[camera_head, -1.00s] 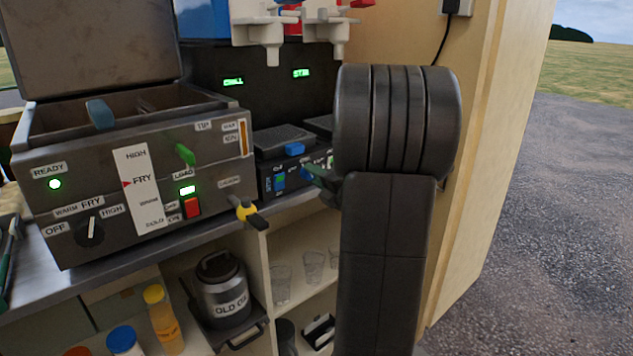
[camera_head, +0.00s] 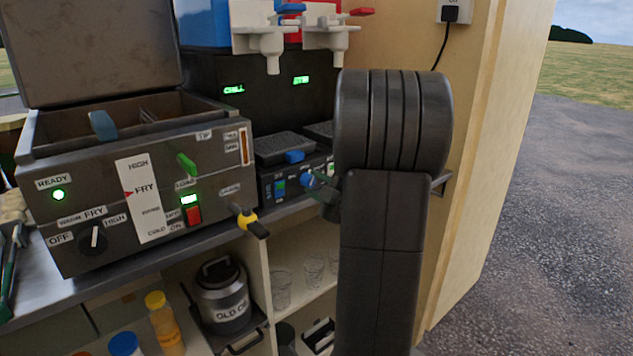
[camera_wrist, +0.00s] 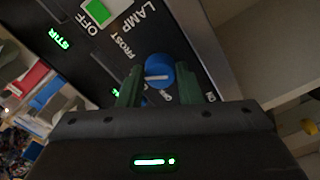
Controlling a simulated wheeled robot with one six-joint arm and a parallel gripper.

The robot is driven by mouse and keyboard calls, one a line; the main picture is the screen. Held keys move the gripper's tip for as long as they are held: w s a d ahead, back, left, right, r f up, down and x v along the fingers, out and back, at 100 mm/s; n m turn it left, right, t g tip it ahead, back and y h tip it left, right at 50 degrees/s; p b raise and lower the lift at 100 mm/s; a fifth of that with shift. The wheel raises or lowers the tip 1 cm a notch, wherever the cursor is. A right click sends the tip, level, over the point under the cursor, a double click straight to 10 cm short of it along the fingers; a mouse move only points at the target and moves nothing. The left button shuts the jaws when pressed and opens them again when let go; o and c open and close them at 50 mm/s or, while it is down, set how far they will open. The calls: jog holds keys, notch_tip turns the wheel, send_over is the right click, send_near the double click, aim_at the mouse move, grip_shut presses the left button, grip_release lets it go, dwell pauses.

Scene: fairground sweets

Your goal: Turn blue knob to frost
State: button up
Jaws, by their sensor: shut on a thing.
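The blue knob (camera_wrist: 159,72) is on a dark panel in the wrist view, with a white pointer line across its face. The printed word FROST (camera_wrist: 121,46) is up and left of it. My gripper (camera_wrist: 158,84) has a green finger on each side of the knob and is shut on it. In the head view the knob (camera_head: 308,180) shows at the front of the slush machine (camera_head: 270,120), partly hidden by my gripper (camera_head: 318,183). My dark arm hides the machine's right part.
A green-lit LAMP switch (camera_wrist: 98,12) and a green STIR display (camera_wrist: 59,39) are near the knob. A metal fryer (camera_head: 140,200) with a yellow-and-black tap (camera_head: 248,222) stands to the left. White dispensing taps (camera_head: 270,45) hang above. Cups (camera_head: 313,268) stand on the shelf below.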

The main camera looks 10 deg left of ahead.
jog(key=m+p, duration=0.2)
jog(key=m, duration=0.3)
jog(key=shift+m, duration=0.4)
jog(key=shift+f, duration=0.1)
dwell(0.3)
jog(key=o, duration=0.9)
jog(key=shift+o, duration=0.2)
jog(key=p+v, duration=0.1)
jog(key=v, duration=1.3)
jog(key=shift+a, duration=0.15)
jog(key=x, duration=1.3)
jog(key=shift+w+a+b, duration=0.3)
